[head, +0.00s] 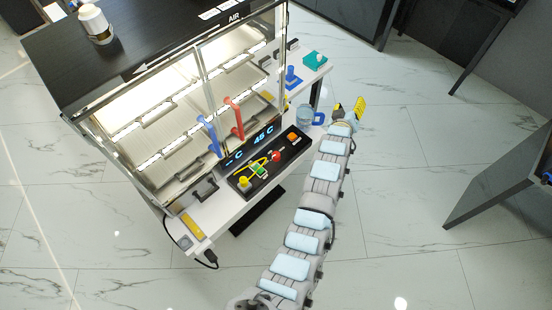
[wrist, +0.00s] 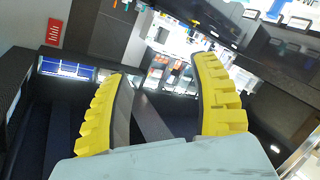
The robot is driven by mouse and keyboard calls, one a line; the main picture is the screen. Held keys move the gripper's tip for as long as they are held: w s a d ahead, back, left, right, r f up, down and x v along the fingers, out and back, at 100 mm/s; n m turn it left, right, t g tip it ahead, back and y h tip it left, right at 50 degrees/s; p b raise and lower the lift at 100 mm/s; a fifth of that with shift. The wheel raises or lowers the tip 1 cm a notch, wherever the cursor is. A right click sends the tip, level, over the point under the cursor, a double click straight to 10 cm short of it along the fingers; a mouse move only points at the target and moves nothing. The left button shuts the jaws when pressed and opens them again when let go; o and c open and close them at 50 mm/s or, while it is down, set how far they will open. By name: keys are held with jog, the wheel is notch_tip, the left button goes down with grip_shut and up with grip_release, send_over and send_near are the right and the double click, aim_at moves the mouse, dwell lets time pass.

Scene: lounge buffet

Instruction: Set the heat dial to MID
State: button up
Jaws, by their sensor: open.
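A black control panel (head: 268,166) sits on the white front ledge of the glass-fronted buffet cabinet. It carries a yellow knob (head: 243,182), a green control (head: 258,169), a red knob (head: 275,156) and an orange control (head: 292,137). I cannot tell which is the heat dial, and its marks are too small to read. My gripper (head: 354,109) is to the right of the panel, past the ledge's right end and apart from the panel. In the wrist view its two yellow ribbed fingers (wrist: 160,70) are spread with nothing between them. The panel is not clearly seen there.
A display (head: 250,144) above the panel reads about 45 C. Blue (head: 208,138) and red (head: 234,118) handles stand at the glass front. A clear jug with a blue handle (head: 305,117) stands near my gripper. A teal box (head: 315,60) is behind. Open floor lies right.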

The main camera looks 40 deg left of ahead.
jog(key=a+f+n+g+h+b, duration=0.1)
jog(key=a+f+g+h+b, duration=0.15)
jog(key=a+f+g, duration=0.2)
jog(key=n+g+h+b, duration=0.3)
jog(key=n+g+b, duration=0.1)
jog(key=g+b, duration=0.5)
send_over(276, 155)
jog(key=shift+f+g, duration=0.55)
jog(key=shift+f, duration=7.95)
grip_shut()
